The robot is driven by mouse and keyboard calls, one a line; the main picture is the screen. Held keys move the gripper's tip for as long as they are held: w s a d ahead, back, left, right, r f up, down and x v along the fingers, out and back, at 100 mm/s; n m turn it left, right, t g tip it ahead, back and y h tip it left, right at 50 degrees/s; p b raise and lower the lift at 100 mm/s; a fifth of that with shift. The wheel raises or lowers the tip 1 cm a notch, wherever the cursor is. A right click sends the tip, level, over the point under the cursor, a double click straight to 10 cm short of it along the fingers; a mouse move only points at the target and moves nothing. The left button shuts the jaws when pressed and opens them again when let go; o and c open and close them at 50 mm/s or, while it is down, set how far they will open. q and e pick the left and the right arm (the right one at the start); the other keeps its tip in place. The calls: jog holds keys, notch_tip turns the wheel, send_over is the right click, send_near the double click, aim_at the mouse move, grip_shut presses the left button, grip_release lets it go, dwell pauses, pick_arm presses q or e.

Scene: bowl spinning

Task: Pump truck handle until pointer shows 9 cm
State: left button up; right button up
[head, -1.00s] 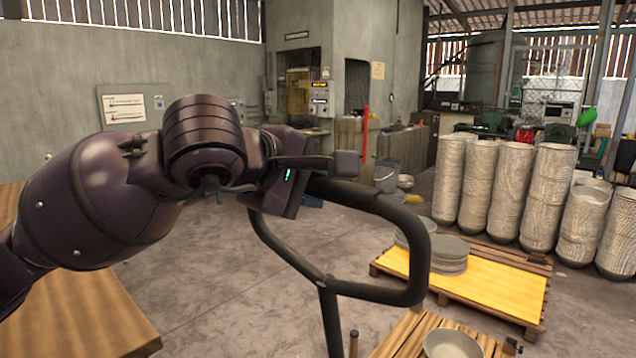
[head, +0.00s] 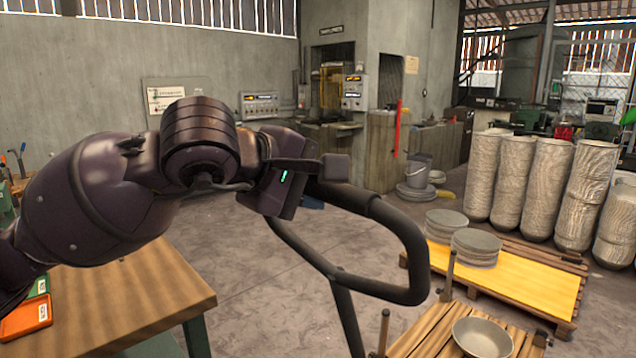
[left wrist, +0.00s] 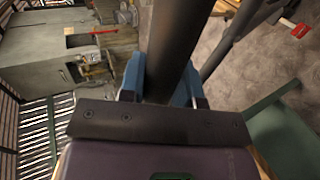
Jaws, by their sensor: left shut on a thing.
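The truck handle (head: 405,232) is a dark loop of thick tube on a post that runs down out of the head view. My left gripper (head: 325,168) is shut on the upper bar of this loop. In the left wrist view the handle's tube (left wrist: 172,50) passes between the two blue fingers of the gripper (left wrist: 163,82). No pointer or centimetre scale can be made out in either view. My right gripper is not in view.
A wooden table (head: 120,300) with an orange tray (head: 26,318) stands at lower left. A slatted pallet (head: 425,330) bears a grey bowl (head: 482,336) at lower right. Plate stacks stand on a yellow-topped pallet (head: 535,285) behind. Open concrete floor lies between.

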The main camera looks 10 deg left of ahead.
pick_arm(q)
jog(key=shift+w+f, duration=0.1)
jog(key=shift+w, duration=0.05)
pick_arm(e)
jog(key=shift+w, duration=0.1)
pick_arm(q)
jog(key=s+a+f+p, duration=0.4)
jog(key=s+a, duration=0.4)
jog(key=s, duration=0.2)
jog(key=shift+a+f+p, duration=0.2)
jog(key=shift+f+p, duration=0.2)
jog(key=shift+p, duration=0.4)
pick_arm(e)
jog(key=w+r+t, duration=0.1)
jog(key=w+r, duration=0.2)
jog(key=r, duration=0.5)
pick_arm(q)
jog(key=shift+s, duration=0.1)
